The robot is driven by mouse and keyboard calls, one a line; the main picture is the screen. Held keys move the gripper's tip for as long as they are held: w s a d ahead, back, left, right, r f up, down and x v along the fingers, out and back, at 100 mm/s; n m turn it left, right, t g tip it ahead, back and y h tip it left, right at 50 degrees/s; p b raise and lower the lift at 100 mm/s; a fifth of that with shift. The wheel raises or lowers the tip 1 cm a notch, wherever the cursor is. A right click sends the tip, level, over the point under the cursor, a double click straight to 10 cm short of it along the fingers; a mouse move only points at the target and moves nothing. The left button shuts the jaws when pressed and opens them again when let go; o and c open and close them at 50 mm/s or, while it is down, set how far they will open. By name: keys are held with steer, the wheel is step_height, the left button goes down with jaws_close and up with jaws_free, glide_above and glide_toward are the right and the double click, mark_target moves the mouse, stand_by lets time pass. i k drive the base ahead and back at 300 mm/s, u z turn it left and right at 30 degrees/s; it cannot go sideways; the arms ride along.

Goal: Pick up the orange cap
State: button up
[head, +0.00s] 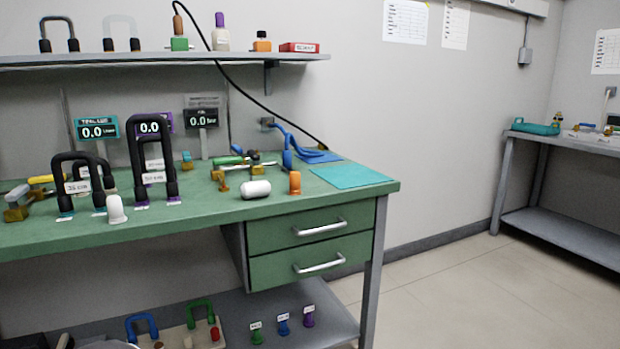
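An orange cap (295,183) stands upright on the green workbench top (225,212), near the front edge and right of the middle. A white cylinder (256,189) lies on its side just left of it, with a small gap between them. A second white cap (116,210) stands further left near the front edge. On the wall shelf, a small orange bottle (262,44) with a dark top also shows. My gripper is not in view.
Black U-shaped handles (140,160) stand at the left, and tools and a blue cable (285,150) lie behind the cap. A teal mat (349,175) lies to its right. Drawers (310,228) are below. Floor at the right is clear.

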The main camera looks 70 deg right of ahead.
mark_target(294, 176)
steer(key=z, duration=1)
steer(key=i, duration=0.9)
steer(key=z, duration=1.05)
